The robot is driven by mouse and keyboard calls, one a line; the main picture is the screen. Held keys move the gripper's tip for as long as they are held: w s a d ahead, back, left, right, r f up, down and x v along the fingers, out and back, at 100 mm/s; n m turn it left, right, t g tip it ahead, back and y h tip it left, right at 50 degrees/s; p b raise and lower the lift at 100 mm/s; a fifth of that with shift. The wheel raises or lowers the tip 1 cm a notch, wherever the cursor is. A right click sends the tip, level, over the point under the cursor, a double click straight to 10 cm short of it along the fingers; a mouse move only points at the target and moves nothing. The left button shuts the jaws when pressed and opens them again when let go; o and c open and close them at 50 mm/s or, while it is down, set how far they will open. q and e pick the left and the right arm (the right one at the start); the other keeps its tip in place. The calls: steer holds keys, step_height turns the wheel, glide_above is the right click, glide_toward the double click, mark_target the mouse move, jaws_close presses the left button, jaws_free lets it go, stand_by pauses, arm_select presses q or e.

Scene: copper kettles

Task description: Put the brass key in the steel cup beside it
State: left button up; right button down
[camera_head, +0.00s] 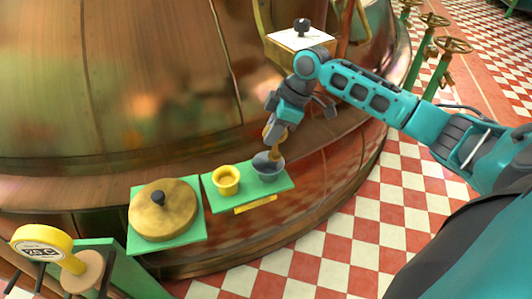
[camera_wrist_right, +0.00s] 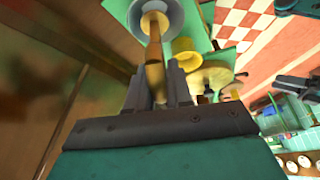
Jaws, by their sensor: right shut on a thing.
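The brass key (camera_head: 276,142) hangs down from my right gripper (camera_head: 278,124), which is shut on it. The key's lower end is at the mouth of the steel cup (camera_head: 266,170), a grey cup at the right end of a small green shelf. In the right wrist view the key (camera_wrist_right: 155,75) runs from between the fingers (camera_wrist_right: 157,88) to its round end, which overlaps the inside of the steel cup (camera_wrist_right: 172,12). I cannot tell whether the key touches the cup's bottom.
A yellow cup (camera_head: 226,180) stands left of the steel cup on the green shelf (camera_head: 249,190). A round brass lid with a dark knob (camera_head: 163,208) lies further left. The copper kettle (camera_head: 150,75) rises close behind.

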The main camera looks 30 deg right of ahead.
steer(key=shift+w+a, duration=0.55)
steer(key=shift+a, duration=0.25)
steer(key=shift+s+d+f+b, duration=0.1)
steer(key=shift+f+b, duration=0.25)
steer(key=shift+f, duration=0.4)
steer(key=shift+f+b, duration=0.75)
steer(key=shift+f, duration=2.05)
steer(key=c, duration=1)
jaws_free()
